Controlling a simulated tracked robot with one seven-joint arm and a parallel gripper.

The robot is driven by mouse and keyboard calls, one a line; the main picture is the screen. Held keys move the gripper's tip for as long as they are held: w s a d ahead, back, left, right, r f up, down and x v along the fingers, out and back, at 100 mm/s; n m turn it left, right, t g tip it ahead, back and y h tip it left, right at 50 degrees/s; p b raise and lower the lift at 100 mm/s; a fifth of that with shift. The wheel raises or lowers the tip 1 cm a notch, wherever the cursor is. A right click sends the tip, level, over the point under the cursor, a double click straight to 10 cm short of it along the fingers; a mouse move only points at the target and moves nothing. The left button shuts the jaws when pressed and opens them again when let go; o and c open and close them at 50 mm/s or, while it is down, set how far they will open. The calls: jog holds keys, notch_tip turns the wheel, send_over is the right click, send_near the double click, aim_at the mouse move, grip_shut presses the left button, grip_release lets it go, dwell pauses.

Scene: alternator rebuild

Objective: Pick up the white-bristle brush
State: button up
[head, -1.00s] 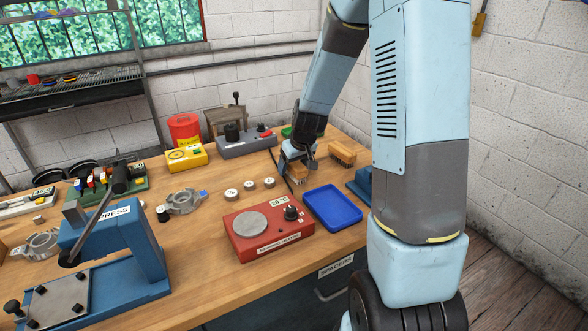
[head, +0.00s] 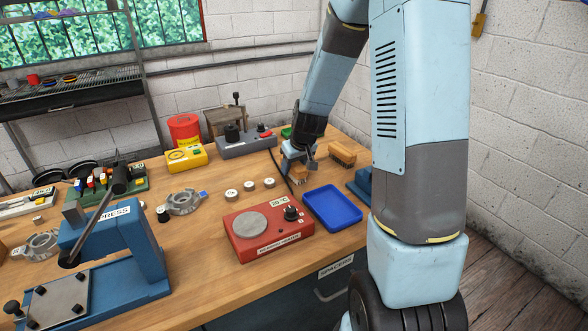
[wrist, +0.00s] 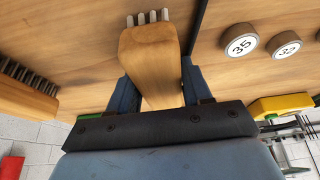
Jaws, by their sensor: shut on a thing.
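The white-bristle brush (wrist: 151,60) has a wooden block and pale bristle tufts at its far end in the wrist view. My gripper (wrist: 156,82) is shut on its wooden block, with a blue finger on each side. In the head view the brush (head: 300,178) shows partly below my gripper (head: 299,165), at the back right of the bench. I cannot tell whether it touches the bench. A second brush (head: 342,154), with dark bristles, lies to the right; it also shows at the left edge of the wrist view (wrist: 27,102).
A blue tray (head: 333,226) and a red heater (head: 245,245) are in front of my gripper. White numbered discs (head: 250,185) lie to its left. A grey box with knobs (head: 246,146) stands behind left. A black cable runs close beside the brush.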

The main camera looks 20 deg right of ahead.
notch_tip(320, 180, up, 4)
jog(key=shift+s+r, duration=0.1)
jog(key=shift+s, duration=0.05)
jog(key=s+r, duration=0.2)
jog(key=r, duration=0.1)
jog(key=s+r, duration=0.2)
jog(key=shift+s+d, duration=0.1)
jog(key=shift+d, duration=0.3)
jog(key=s+d+r, duration=0.1)
jog(key=s+r, duration=0.3)
jog(key=s, duration=0.5)
jog(key=shift+s+d+r, duration=0.15)
jog(key=shift+d, duration=0.1)
jog(key=o, duration=0.6)
jog(key=shift+c, duration=0.2)
jog(key=c, duration=0.4)
